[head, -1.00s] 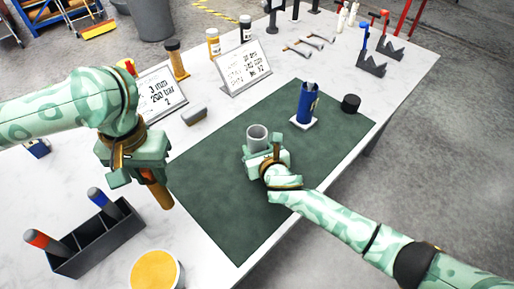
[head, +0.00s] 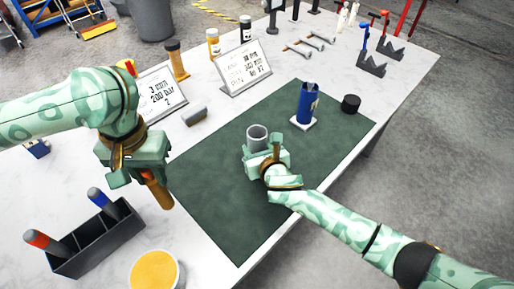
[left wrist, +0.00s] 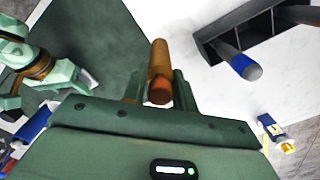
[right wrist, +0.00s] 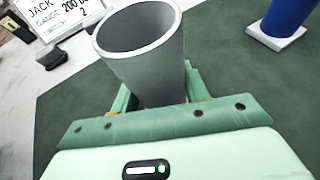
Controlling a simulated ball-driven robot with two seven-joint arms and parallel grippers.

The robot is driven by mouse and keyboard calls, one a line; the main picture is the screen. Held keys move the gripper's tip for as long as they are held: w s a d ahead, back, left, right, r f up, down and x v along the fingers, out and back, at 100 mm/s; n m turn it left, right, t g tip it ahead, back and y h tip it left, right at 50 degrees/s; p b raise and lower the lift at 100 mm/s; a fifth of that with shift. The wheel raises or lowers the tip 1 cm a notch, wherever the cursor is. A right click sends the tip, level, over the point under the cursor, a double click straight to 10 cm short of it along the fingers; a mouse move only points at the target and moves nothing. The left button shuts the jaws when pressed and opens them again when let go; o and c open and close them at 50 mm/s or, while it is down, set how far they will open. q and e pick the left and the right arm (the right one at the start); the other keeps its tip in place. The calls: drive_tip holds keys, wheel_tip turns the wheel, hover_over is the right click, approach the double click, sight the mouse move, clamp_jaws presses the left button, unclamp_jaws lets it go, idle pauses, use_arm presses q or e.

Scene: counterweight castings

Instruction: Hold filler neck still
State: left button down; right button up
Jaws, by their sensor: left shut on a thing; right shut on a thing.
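The filler neck appears to be the grey open-topped tube (head: 257,136), standing upright at the middle of the green mat (head: 215,200). My right gripper (head: 265,156) is shut on the tube from its near side. In the right wrist view the tube (right wrist: 150,72) sits between the fingers, its open rim well above them. My left gripper (head: 140,165) is shut on a brown rod (head: 158,192) and holds it left of the mat. The rod (left wrist: 159,68) also shows in the left wrist view. The tube's lower end is hidden by my right gripper.
A blue bottle-shaped jack (head: 306,100) on a white base and a black cap (head: 350,103) stand at the mat's far right. A dark divided tray (head: 98,240) and a yellow-filled tub (head: 155,273) are at the near left. Two signs (head: 245,68) stand behind. The mat's near part is clear.

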use_arm(q)
drive_tip(key=shift+r, duration=3.75)
drive_tip(key=w+d, duration=1.8)
drive_tip(key=d, duration=0.2)
drive_tip(key=shift+w+d, duration=0.15)
drive_tip(key=shift+d, duration=0.2)
drive_tip(key=shift+f, duration=0.15)
